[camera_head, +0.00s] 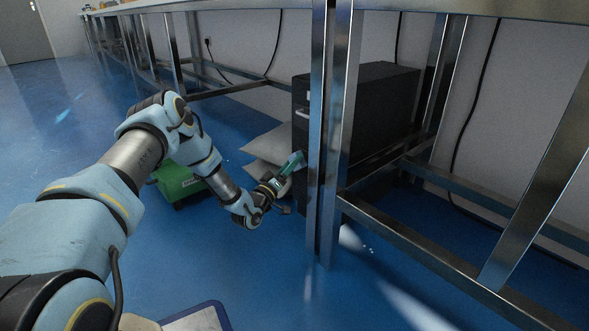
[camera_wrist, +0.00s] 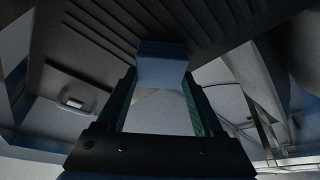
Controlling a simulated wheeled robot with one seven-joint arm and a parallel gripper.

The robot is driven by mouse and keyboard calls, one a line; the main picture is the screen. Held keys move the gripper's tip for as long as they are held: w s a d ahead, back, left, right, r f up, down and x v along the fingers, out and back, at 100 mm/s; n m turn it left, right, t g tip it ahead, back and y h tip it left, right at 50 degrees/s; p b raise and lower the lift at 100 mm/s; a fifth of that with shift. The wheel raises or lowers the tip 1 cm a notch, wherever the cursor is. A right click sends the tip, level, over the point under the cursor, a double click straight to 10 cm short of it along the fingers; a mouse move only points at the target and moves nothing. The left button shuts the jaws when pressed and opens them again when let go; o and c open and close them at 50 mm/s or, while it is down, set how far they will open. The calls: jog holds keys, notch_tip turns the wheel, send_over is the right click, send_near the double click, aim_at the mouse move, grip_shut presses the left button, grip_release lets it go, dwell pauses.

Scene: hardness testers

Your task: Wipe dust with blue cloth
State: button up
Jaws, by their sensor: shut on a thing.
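My gripper (camera_head: 289,168) is low under the bench, beside a metal leg and close to the front of a black case (camera_head: 375,95). In the wrist view, my gripper (camera_wrist: 161,72) has its two green-lined fingers shut on a folded blue cloth (camera_wrist: 162,66). The cloth lies across the fingertips, against a dark ribbed surface behind it. I cannot tell whether it touches that surface. In the head view the cloth is too small to separate from the teal fingers. No dust patch can be made out for certain.
A metal bench leg (camera_head: 328,140) stands just right of my gripper, with lower rails (camera_head: 440,255) running right. Pale sacks (camera_head: 270,146) and a green box (camera_head: 180,184) lie behind my arm. Black cables hang along the wall. The blue floor (camera_head: 240,280) in front is mostly clear.

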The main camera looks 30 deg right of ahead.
jog(key=shift+s+a+r+p, duration=0.15)
jog(key=shift+a+p, duration=0.4)
jog(key=shift+a, duration=0.4)
jog(key=shift+s+a+p, duration=0.2)
jog(key=shift+a+p, duration=0.15)
jog(key=shift+a, duration=0.65)
jog(key=shift+s+a+p, duration=0.2)
jog(key=shift+a+p, duration=0.15)
jog(key=shift+a, duration=0.65)
jog(key=a, duration=0.1)
jog(key=a+p, duration=0.1)
jog(key=a, duration=0.1)
jog(key=shift+s, duration=0.3)
jog(key=shift+d, duration=0.2)
